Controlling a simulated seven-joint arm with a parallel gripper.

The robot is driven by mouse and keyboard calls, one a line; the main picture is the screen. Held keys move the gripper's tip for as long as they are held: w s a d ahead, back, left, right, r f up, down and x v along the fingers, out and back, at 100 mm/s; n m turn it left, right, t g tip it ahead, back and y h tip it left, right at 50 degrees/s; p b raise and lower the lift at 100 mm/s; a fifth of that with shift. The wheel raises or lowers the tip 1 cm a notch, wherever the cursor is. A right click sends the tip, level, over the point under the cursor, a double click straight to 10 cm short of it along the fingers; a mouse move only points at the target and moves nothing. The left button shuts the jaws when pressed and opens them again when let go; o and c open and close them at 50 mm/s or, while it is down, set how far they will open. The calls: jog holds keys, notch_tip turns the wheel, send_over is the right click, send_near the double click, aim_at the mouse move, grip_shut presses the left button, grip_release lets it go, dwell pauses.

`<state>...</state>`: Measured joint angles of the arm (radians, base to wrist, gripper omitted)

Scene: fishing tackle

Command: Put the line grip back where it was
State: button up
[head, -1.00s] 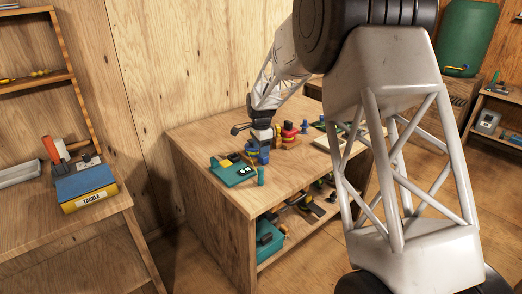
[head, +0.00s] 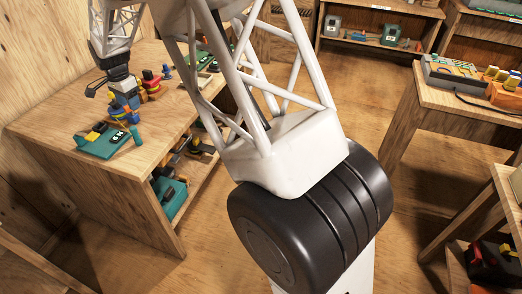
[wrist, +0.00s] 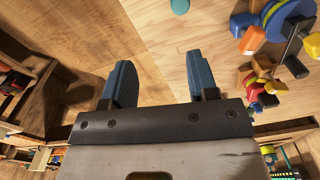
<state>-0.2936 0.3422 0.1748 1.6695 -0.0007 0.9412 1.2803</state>
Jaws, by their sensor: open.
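My gripper (head: 127,98) is over the left wooden bench, beside small blue and yellow tackle pieces (head: 118,113). In the wrist view my gripper (wrist: 163,82) has its two blue fingers apart with nothing between them. A short teal cylinder (head: 136,136) stands near the bench's front edge; a teal round piece (wrist: 180,6) shows at the top of the wrist view. A blue and yellow reel-like piece (wrist: 284,18) with a dark crank is at the wrist view's upper right, outside the fingers. I cannot tell which piece is the line grip.
A teal tray (head: 98,148) with small dark and yellow parts lies on the bench (head: 60,108). A red-topped stack (head: 151,78) is behind my gripper. The lower shelf holds a teal box (head: 172,195). Another bench (head: 430,97) stands at right, with open floor between.

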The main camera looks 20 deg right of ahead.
jog(key=s+d+r+n, duration=0.2)
jog(key=s+d+r, duration=0.3)
jog(key=s, duration=0.3)
jog(key=s+d+r+n+t, duration=0.1)
jog(key=s+d+r+n, duration=0.1)
jog(key=s+d+r, duration=0.5)
jog(key=s+d+r+n, duration=0.1)
jog(key=s+d+r, duration=0.25)
jog(key=s, duration=0.55)
jog(key=s+d+f+n, duration=0.1)
jog(key=s+d+n, duration=0.2)
jog(key=s, duration=1.1)
jog(key=s+d+f+n+t, duration=0.1)
jog(key=s+d, duration=0.6)
jog(key=s, duration=0.8)
jog(key=shift+f+n, duration=0.5)
jog(key=shift+n, duration=0.6)
